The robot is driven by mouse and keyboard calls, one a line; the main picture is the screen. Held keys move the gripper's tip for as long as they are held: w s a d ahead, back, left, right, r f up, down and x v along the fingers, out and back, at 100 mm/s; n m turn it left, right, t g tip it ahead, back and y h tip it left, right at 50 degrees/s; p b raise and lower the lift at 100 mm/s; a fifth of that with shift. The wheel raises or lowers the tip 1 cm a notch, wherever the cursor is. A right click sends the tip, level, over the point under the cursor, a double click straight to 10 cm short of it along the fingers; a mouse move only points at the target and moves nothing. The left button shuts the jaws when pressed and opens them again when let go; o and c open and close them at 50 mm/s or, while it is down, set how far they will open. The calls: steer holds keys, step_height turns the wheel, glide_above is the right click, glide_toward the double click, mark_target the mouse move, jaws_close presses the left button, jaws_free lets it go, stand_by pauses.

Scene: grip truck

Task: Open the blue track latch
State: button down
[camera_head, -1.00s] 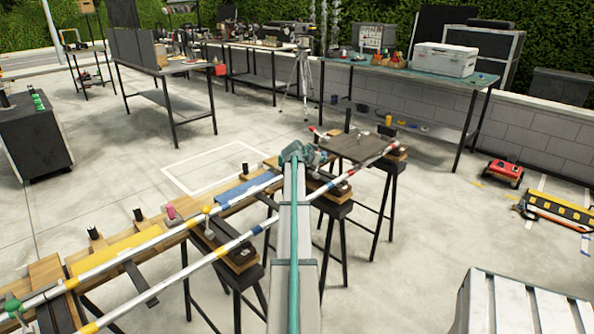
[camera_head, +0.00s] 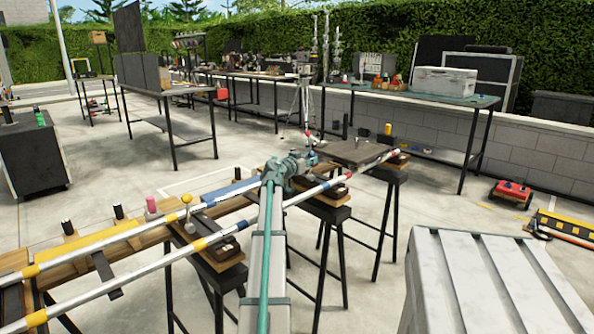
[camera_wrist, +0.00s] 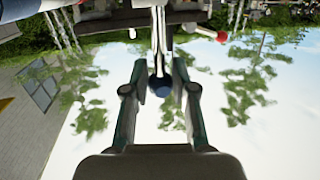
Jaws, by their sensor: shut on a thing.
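In the wrist view, the blue track latch shows as a pale lever (camera_wrist: 158,40) with a dark blue ball (camera_wrist: 160,86) at its end. My gripper (camera_wrist: 160,72) is shut on this latch, with one finger on each side of the lever near the ball. In the head view, my own arm covers the gripper and the blue latch. The track (camera_head: 225,232) has two long pale rails with coloured bands, running from lower left to the middle right. A blue board (camera_head: 232,190) lies beside the rails.
A latch with a yellow ball (camera_head: 187,199) stands on the track to the left. A red-ended part (camera_wrist: 221,37) is right of my gripper in the wrist view. A pale ridged case (camera_head: 490,285) stands at the lower right. Dark stands support the track.

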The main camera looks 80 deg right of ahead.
steer(key=shift+b, duration=0.35)
steer(key=c, duration=0.9)
jaws_free()
steer(key=shift+c, duration=0.2)
steer(key=shift+w+a, duration=0.1)
steer(key=shift+a, duration=0.1)
steer(key=f+v, duration=0.1)
steer(key=v, duration=1)
steer(key=shift+w+a+r, duration=0.2)
steer(key=shift+a+r, duration=0.15)
steer(key=shift+a, duration=0.05)
